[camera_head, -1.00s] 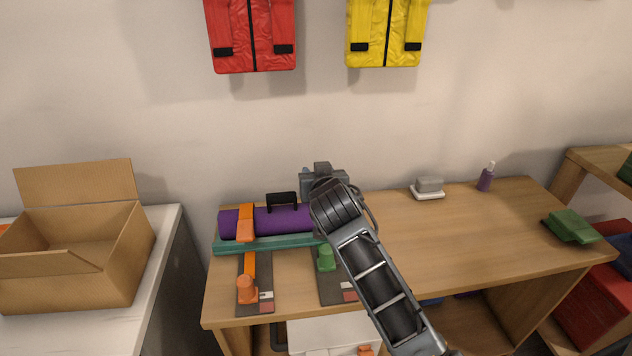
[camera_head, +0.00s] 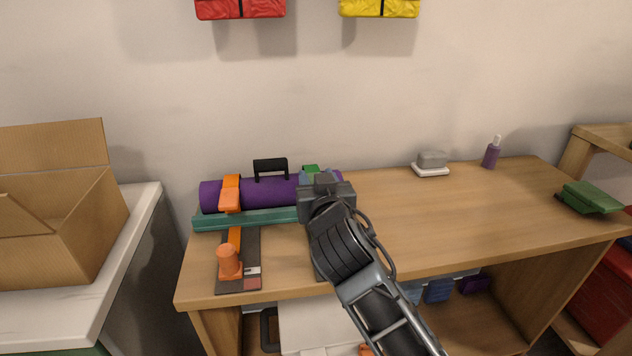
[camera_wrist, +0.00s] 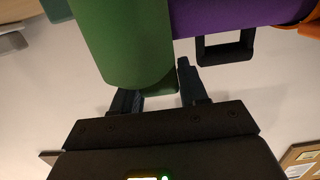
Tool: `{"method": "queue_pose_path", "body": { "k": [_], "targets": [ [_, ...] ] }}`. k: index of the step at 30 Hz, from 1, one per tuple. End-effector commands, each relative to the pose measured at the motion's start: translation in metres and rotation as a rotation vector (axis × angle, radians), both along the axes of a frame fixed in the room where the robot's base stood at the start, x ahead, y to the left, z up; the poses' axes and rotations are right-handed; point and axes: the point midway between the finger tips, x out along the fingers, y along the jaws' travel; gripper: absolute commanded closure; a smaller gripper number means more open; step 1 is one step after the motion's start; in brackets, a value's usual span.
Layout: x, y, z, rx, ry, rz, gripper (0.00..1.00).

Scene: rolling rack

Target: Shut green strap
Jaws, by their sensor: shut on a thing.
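The purple roll (camera_head: 255,193) lies on a teal base (camera_head: 262,218) at the table's left. An orange strap (camera_head: 230,195) crosses its left part. My gripper (camera_head: 313,182) is at the roll's right part, and the green strap's end (camera_head: 311,169) shows just beyond it. In the wrist view, my gripper (camera_wrist: 158,88) is shut on this large green piece (camera_wrist: 122,40), with the purple roll (camera_wrist: 230,14) beside it. The dark strip (camera_head: 315,248) in front of the roll is partly hidden by my arm. I cannot see how the rest of the green strap runs.
A black handle (camera_head: 270,168) stands on top of the roll. An orange knob (camera_head: 229,262) stands on the left dark strip. A cardboard box (camera_head: 85,235) is on the left counter. A soap dish (camera_head: 430,169) and purple bottle (camera_head: 492,153) stand at the back. The table's right middle is clear.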

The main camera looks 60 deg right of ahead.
Motion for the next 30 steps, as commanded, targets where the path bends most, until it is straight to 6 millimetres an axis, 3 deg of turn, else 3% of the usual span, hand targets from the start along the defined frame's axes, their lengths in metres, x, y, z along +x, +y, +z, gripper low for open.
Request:
{"method": "queue_pose_path", "body": {
  "k": [17, 18, 24, 30],
  "targets": [
    [-0.0021, 0.0040, -0.0017, -0.001, -0.001, 0.003, 1.00],
    [-0.0021, 0.0040, -0.0017, -0.001, -0.001, 0.003, 0.56],
    [-0.0018, 0.0031, -0.0025, 0.000, 0.000, 0.002, 0.37],
    [-0.0018, 0.0026, -0.0031, 0.001, 0.001, 0.001, 0.36]
  ]
}}
